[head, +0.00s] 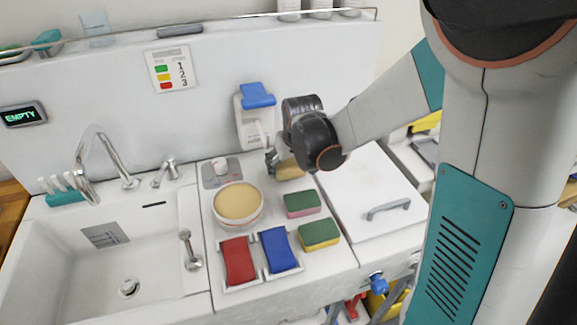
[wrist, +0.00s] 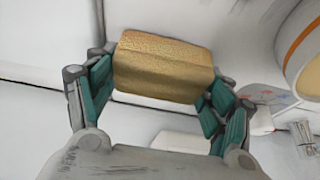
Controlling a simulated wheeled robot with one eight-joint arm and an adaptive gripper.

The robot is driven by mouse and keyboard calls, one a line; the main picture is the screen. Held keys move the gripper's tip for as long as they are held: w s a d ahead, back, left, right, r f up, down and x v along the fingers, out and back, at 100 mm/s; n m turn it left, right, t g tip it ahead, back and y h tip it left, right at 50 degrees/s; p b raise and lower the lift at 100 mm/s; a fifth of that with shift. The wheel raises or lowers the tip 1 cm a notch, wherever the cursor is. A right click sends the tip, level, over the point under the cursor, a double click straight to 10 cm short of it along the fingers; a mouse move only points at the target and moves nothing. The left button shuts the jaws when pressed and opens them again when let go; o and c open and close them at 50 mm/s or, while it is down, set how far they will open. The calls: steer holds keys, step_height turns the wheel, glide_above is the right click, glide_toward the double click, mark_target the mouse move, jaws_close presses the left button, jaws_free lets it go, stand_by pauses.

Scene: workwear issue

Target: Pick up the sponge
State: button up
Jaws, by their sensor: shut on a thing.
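My gripper (wrist: 158,95) is shut on a plain tan-yellow sponge (wrist: 165,66), with a teal-padded finger at each end of it in the wrist view. In the head view the held sponge (head: 291,170) shows partly below my dark wrist, behind the other sponges; whether it touches the counter is unclear. A pink sponge with a green top (head: 303,204) lies on the counter nearer than my gripper. A yellow sponge with a green top (head: 319,236) lies nearer still.
A round tub with a tan top (head: 239,204) stands left of the sponges. Red (head: 238,262) and blue (head: 280,250) cloths lie in front. The sink (head: 80,265) is at left. A white lid with a grey handle (head: 388,209) is at right. A blue-topped dispenser (head: 256,112) hangs behind.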

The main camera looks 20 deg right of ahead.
steer(key=shift+s+d+r+p, duration=0.1)
steer(key=shift+d+r+p, duration=0.15)
steer(key=shift+r, duration=0.35)
steer(key=shift+s+d+r+p, duration=0.15)
steer(key=shift+r+p, duration=0.15)
steer(key=shift+r, duration=0.3)
steer(key=s+d+p, duration=0.1)
steer(key=s+d, duration=0.1)
steer(key=d, duration=0.3)
steer(key=s+d+p, duration=0.1)
steer(key=s+d, duration=0.1)
steer(key=d, duration=0.3)
steer(key=s+d, duration=0.2)
steer(key=d, duration=0.4)
steer(key=shift+s+f+p, duration=0.2)
steer(key=shift+s+p, duration=0.05)
steer(key=shift+p, duration=0.15)
